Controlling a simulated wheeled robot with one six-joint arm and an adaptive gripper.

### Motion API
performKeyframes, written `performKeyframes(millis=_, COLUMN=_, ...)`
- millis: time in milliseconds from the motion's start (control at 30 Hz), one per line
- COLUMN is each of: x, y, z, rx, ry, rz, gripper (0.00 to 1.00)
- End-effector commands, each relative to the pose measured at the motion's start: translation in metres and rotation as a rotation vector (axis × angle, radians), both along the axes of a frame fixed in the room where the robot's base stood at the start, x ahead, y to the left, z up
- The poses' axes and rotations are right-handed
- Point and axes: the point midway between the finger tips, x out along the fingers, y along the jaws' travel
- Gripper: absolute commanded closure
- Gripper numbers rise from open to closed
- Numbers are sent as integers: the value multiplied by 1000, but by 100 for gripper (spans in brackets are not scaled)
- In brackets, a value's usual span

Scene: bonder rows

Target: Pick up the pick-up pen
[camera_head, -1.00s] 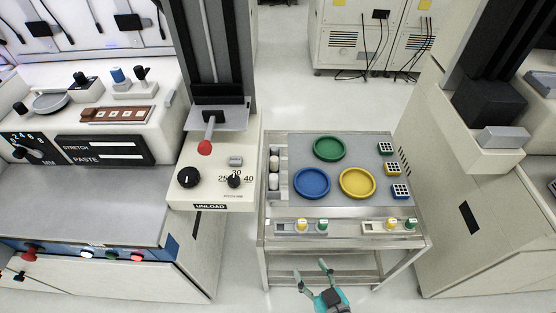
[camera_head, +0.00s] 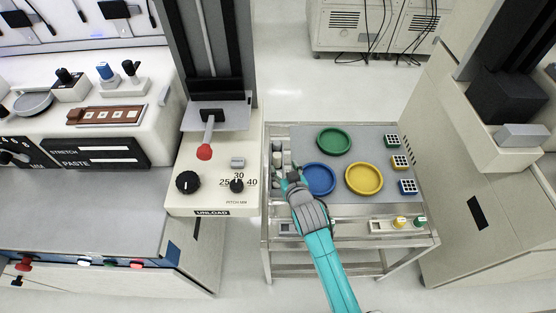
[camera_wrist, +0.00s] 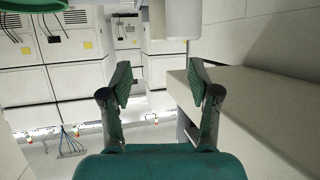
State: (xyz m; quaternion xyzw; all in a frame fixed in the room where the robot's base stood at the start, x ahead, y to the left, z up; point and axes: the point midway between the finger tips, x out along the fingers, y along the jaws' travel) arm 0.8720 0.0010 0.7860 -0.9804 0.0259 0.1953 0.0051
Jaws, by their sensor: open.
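I cannot identify a pick-up pen for certain. Upright pieces with a black top (camera_head: 66,76), a blue top (camera_head: 105,71) and another black top (camera_head: 129,69) stand in small holders on the left bench. My gripper (camera_head: 286,178) is over the left part of the cart, beside the blue dish (camera_head: 319,178) and close to white cylinders (camera_head: 277,158); it hides part of them. In the wrist view my gripper (camera_wrist: 160,88) is open, with nothing between its fingers.
The cart (camera_head: 300,128) also holds a green dish (camera_head: 334,140), a yellow dish (camera_head: 364,178) and small gridded blocks (camera_head: 401,162) at right. The unload machine (camera_head: 213,190) with a red-knobbed lever (camera_head: 204,152) stands close at left. A pale machine (camera_head: 450,200) stands at right.

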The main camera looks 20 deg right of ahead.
Motion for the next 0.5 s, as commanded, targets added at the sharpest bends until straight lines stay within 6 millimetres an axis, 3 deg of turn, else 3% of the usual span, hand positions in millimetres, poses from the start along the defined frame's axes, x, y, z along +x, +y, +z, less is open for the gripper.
performKeyframes(millis=200, x=30, y=-2, z=-12, rx=0, ry=-1, rz=-1, gripper=39)
performKeyframes(millis=500, x=50, y=-2, z=-21, rx=0, ry=0, rz=0, gripper=39)
